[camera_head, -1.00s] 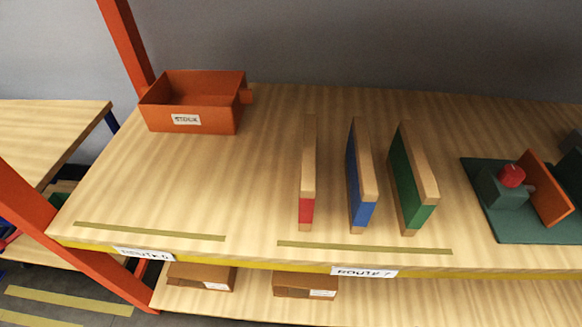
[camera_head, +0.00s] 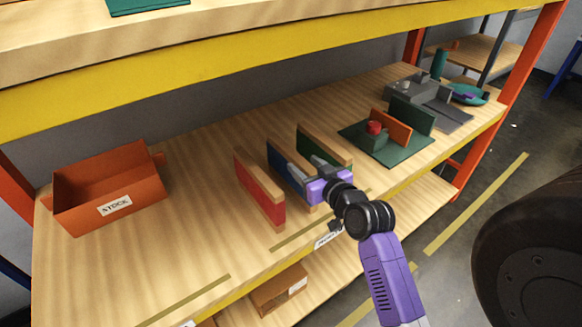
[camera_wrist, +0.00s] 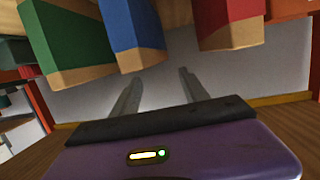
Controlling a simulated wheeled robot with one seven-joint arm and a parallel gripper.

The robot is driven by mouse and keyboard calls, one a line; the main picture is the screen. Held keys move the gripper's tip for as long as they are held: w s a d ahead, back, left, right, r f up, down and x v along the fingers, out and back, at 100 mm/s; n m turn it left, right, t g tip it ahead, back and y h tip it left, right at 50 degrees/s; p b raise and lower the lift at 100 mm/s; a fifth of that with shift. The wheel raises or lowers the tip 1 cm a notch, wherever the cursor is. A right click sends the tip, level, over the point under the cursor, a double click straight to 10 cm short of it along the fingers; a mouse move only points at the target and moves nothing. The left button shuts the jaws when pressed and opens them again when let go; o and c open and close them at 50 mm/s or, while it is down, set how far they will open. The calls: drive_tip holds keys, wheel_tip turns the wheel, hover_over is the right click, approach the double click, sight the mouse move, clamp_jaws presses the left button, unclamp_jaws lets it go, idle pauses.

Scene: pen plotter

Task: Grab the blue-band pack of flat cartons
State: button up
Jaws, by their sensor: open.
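The blue-band pack (camera_head: 279,174) stands upright on edge on the shelf, between the red-band pack (camera_head: 262,196) and the green-band pack (camera_head: 314,147). My gripper (camera_head: 293,169) is open at the near end of the blue-band pack in the head view and partly hides it. In the wrist view, my two fingers (camera_wrist: 159,75) are spread with nothing between them. The blue-band pack (camera_wrist: 134,27) is there above the fingertips and a little left of their middle. The green-band pack (camera_wrist: 66,43) is to its left and the red-band pack (camera_wrist: 225,22) to its right.
An orange STOCK bin (camera_head: 108,190) stands at the left of the shelf. A yellow beam (camera_head: 220,72) of an upper shelf runs above. The shelf's front left is clear.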

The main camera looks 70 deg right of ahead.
sight(293, 154)
drive_tip(key=shift+w+d+f+n+y+p, duration=0.1)
drive_tip(key=shift+w+d+n+y+p, duration=0.1)
drive_tip(key=shift+w+d+n+y, duration=0.5)
drive_tip(key=shift+s+d+f+n+y+p, duration=0.15)
drive_tip(key=shift+d+y, duration=0.35)
drive_tip(key=shift+d, duration=0.55)
drive_tip(key=shift+g, duration=0.3)
drive_tip(key=shift+p+x, duration=0.9)
drive_tip(key=shift+x, duration=2.95)
drive_tip(key=shift+w+a+r, duration=0.1)
drive_tip(key=shift+a, duration=0.05)
clamp_jaws()
